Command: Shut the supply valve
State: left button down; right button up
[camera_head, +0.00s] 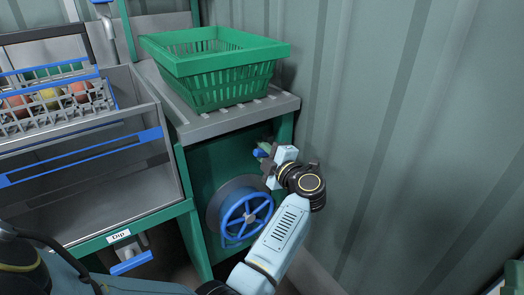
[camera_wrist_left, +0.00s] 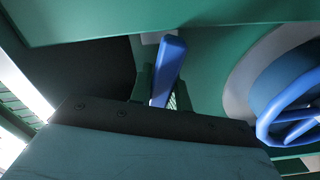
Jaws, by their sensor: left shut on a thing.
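A blue lever (camera_head: 258,153) sits on the green side panel under the grey shelf, and it also shows in the left wrist view (camera_wrist_left: 168,68). My left gripper (camera_head: 266,151) is at this lever and shut on it, with a finger on either side in the wrist view. A blue spoked handwheel (camera_head: 246,217) on a grey round disc is below the gripper, and it shows at the right of the wrist view (camera_wrist_left: 292,112). The pictures do not say which one is the supply valve. The lever's mount is partly hidden by the gripper. My right gripper is not in view.
A green crate (camera_head: 222,92) stands on the grey shelf (camera_head: 236,115) above the gripper. A metal tank (camera_head: 90,160) with a basket of tomatoes is at left. A "Dip" label (camera_head: 119,236) has a blue handle (camera_head: 131,263) below it. A corrugated wall (camera_head: 400,130) rises at right.

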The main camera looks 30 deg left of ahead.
pick_arm(q)
jog(key=shift+d+f+n, duration=0.1)
jog(key=shift+f+n, duration=0.05)
jog(key=shift+n, duration=1.75)
jog(key=c, duration=1.3)
grip_release()
